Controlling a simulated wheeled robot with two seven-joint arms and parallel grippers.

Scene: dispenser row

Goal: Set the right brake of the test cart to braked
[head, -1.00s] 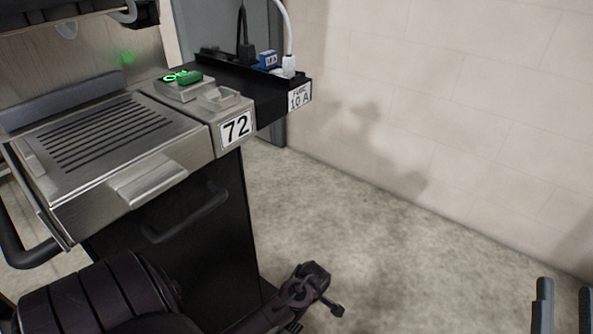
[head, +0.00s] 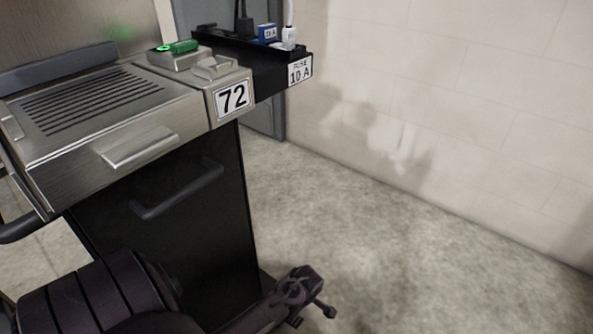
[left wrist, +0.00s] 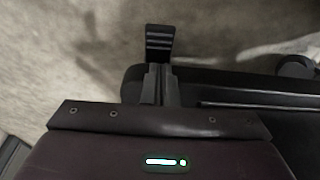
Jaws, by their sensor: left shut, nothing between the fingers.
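The test cart (head: 240,200), marked 72, stands at the left in the head view. It has a steel top and a dark body. In the left wrist view my left gripper (left wrist: 160,72) is shut and empty, its narrow fingers pointing up the picture. A dark ridged pad (left wrist: 159,42), which looks like a brake pedal, shows right at the fingertips; I cannot tell if they touch. My right gripper is not in view.
A black bar (left wrist: 255,88), apparently part of the cart's base, runs right from beside the fingers, with a round dark part (left wrist: 297,66) near its end. A drawer handle (head: 178,190) juts from the cart. The floor (head: 420,250) right of it is clear up to the wall (head: 450,90).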

